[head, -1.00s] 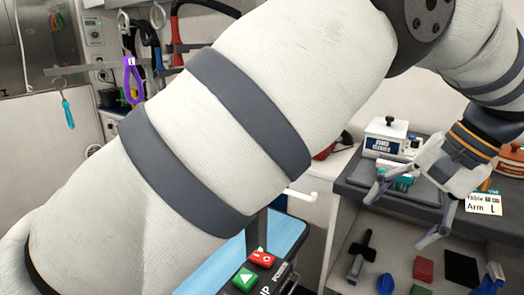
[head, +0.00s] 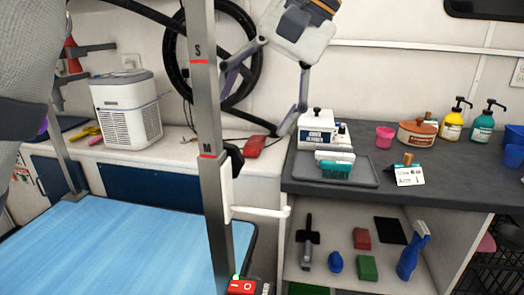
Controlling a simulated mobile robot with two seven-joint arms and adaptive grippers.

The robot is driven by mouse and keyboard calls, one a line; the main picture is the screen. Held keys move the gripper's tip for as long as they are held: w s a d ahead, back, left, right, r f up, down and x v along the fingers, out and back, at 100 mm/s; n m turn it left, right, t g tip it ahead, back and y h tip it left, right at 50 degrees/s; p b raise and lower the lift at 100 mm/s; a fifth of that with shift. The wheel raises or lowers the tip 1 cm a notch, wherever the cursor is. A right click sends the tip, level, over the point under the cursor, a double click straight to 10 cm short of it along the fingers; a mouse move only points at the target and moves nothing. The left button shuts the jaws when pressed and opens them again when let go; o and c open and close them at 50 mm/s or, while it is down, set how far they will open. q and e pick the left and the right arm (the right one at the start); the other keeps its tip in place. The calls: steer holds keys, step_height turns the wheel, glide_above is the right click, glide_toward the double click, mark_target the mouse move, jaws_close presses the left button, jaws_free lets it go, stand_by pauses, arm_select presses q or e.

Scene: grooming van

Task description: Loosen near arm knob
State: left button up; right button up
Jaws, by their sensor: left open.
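The near grooming arm is an upright grey post (head: 205,110) with red S and M marks, at the table's side. A black knob (head: 235,160) sits on its right side near the M mark, just above a white sleeve (head: 226,190). A white bar (head: 262,212) juts right from the sleeve. My left gripper (head: 257,108) hangs above and to the right of the knob, open with its fingers spread and pointing down. It is apart from the knob, and nothing shows between its fingers. My right gripper is not in view.
The blue grooming table (head: 110,250) fills the lower left. A white dryer box (head: 126,108) stands on the back counter, with a coiled black hose behind the post. A dark counter (head: 450,180) at right holds a tray, card and bottles, above a shelf of tools.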

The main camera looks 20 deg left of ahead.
mark_target(228, 155)
arm_select(q)
steer(key=p+x, duration=0.1)
steer(key=x, duration=0.9)
steer(key=shift+a, duration=0.1)
steer(key=shift+r, duration=0.1)
steer(key=c, duration=1.2)
steer(key=shift+o, duration=0.2)
